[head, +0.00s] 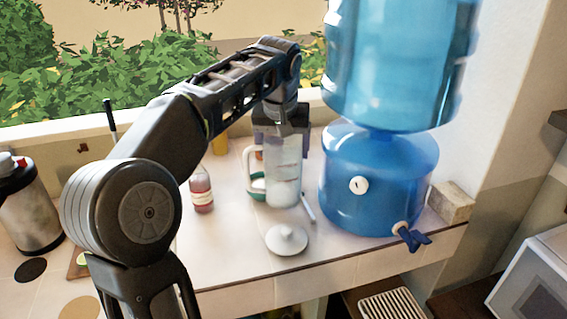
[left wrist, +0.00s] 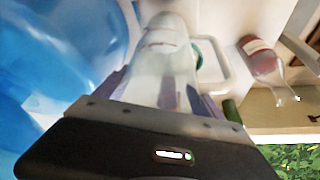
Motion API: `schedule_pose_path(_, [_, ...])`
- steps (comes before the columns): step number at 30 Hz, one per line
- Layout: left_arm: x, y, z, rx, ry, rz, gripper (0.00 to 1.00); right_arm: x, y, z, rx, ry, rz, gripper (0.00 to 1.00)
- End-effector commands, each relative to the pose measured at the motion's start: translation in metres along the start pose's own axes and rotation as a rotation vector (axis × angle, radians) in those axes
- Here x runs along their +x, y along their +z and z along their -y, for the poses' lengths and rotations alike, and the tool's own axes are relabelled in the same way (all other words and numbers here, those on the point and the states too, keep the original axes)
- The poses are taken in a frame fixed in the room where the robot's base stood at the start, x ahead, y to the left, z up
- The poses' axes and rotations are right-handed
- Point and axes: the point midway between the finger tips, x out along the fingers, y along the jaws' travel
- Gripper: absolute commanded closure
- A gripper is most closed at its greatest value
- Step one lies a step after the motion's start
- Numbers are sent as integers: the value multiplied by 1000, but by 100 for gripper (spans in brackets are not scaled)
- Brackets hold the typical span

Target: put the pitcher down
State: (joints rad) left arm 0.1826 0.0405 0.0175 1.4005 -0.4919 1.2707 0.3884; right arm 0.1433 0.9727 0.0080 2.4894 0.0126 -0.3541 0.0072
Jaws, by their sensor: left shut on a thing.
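The pitcher (head: 284,176) is clear with a pale handle on its left side, and it is upright in the head view. My left gripper (head: 281,124) comes down from above and is shut on the upper part of the pitcher. In the left wrist view the pitcher (left wrist: 165,62) sits between the two fingers of the gripper (left wrist: 158,98). I cannot tell whether the pitcher's base touches the white counter (head: 235,255). A white lid (head: 287,240) lies on the counter in front of the pitcher. My right gripper is not in view.
A large blue water dispenser (head: 375,180) stands close to the right of the pitcher. A small red bottle (head: 202,190) stands to the left. A green round thing (head: 257,187) is beside the pitcher's handle. The counter's front has clear room around the lid.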

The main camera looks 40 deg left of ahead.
Motion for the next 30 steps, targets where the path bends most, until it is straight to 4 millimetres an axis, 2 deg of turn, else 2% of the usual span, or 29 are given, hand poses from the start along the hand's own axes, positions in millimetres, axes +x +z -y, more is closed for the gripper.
schedule_pose_path(11, [36,15,0,0,0,0,94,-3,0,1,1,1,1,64])
schedule_pose_path(23, [42,17,0,0,1,-1,94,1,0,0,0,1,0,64])
schedule_pose_path(24, [41,17,0,0,0,0,20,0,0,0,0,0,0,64])
schedule_pose_path(30, [41,17,0,0,0,0,3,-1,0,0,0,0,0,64])
